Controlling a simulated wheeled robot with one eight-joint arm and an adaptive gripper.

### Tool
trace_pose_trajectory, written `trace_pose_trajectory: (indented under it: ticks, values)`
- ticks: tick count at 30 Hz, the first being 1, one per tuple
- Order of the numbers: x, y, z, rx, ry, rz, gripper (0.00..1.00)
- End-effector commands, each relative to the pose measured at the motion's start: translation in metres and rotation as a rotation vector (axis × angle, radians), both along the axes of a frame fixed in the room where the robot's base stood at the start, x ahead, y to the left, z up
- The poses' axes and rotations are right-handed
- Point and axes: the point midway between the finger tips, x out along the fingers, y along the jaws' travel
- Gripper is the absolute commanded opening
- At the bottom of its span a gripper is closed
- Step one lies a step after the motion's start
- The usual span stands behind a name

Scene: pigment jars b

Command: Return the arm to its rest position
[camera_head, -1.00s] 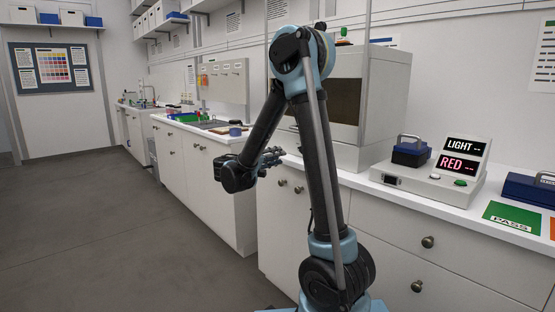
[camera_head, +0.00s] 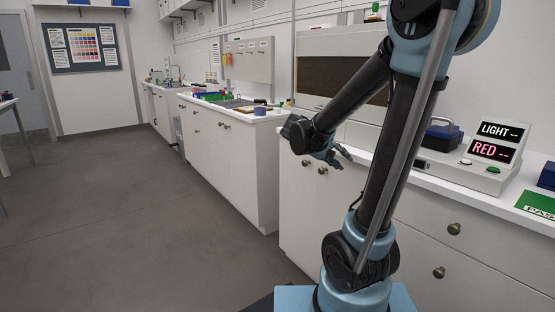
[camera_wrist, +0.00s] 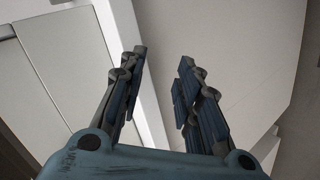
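My gripper (camera_head: 340,158) is at the end of my folded arm, in front of the counter edge in the head view. In the wrist view my gripper (camera_wrist: 160,95) has its two fingers apart with nothing between them. Past the fingers the wrist view shows pale cabinet faces and a light edge strip, tilted. My arm's upper links rise on the right of the head view, and the forearm slopes down and left to the gripper. No object is held.
A counter (camera_head: 405,187) with cabinets runs along the right. On it are a display device (camera_head: 490,150) reading LIGHT and RED, a blue case (camera_head: 443,138) and a green PASS card (camera_head: 537,205). A farther counter (camera_head: 245,120) holds small items. The grey floor (camera_head: 130,220) at left is clear.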

Motion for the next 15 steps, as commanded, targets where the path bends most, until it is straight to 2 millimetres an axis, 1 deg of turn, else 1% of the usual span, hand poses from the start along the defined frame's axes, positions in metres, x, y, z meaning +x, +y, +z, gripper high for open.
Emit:
trace_pose_trajectory:
  ticks: [1,7,11,15]
  values:
    - [-0.014,-0.007,-0.005,0.034,0.021,-0.008,0.31]
    - [-0.063,-0.019,-0.027,0.179,0.102,-0.022,0.31]
    - [-0.096,-0.021,-0.043,0.279,0.145,-0.027,0.31]
    - [-0.130,-0.018,-0.060,0.388,0.183,-0.030,0.31]
